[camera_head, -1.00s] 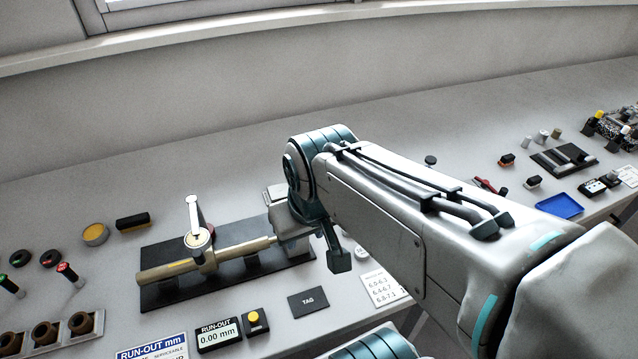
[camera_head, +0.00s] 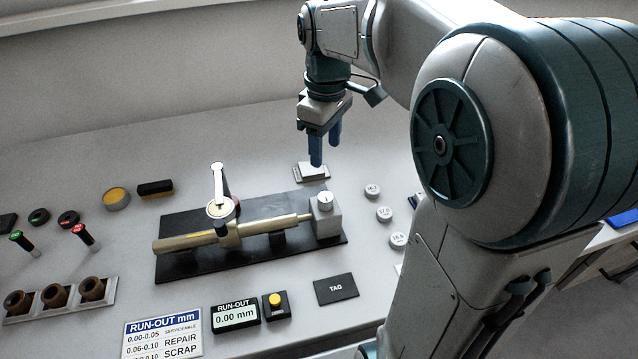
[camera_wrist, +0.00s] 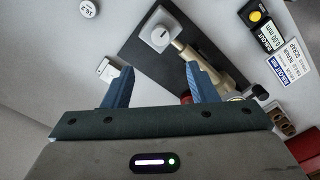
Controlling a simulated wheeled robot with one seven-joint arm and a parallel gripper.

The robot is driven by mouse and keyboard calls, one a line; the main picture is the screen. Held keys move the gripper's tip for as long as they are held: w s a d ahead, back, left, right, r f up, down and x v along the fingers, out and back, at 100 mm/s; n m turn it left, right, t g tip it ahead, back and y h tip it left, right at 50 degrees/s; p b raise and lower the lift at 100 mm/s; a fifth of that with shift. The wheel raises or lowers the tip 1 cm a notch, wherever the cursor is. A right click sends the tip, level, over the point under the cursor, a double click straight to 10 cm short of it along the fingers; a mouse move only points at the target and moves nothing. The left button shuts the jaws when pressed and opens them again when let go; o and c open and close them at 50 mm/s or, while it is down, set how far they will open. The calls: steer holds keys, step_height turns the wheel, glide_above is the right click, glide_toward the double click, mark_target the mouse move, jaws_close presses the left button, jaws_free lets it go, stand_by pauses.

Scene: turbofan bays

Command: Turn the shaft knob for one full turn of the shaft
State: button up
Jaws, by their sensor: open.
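The shaft (camera_head: 185,243) is a brass rod lying on a black base plate (camera_head: 180,268) in the head view. A dial gauge (camera_head: 220,207) with a lever arm stands over it. At the shaft's right end is a grey block with a round white knob (camera_head: 325,201), which bears a dark mark. The knob also shows in the wrist view (camera_wrist: 160,37), beyond the fingertips. My gripper (camera_head: 325,155) is open and empty, pointing down, above and behind the knob and apart from it. Its two blue fingers show in the wrist view (camera_wrist: 158,75).
A run-out display (camera_head: 236,315) reads 0.00 mm, beside a yellow button (camera_head: 275,301). A TAG plate (camera_head: 336,289) and a run-out card (camera_head: 163,335) lie in front. Several white discs (camera_head: 384,214) lie right of the base. A small pale block (camera_head: 311,171) sits behind the knob.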

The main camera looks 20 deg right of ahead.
mark_target(325, 196)
step_height(325, 196, down, 13)
steer(key=shift+f, duration=0.1)
stand_by(0.3)
steer(key=c, duration=1)
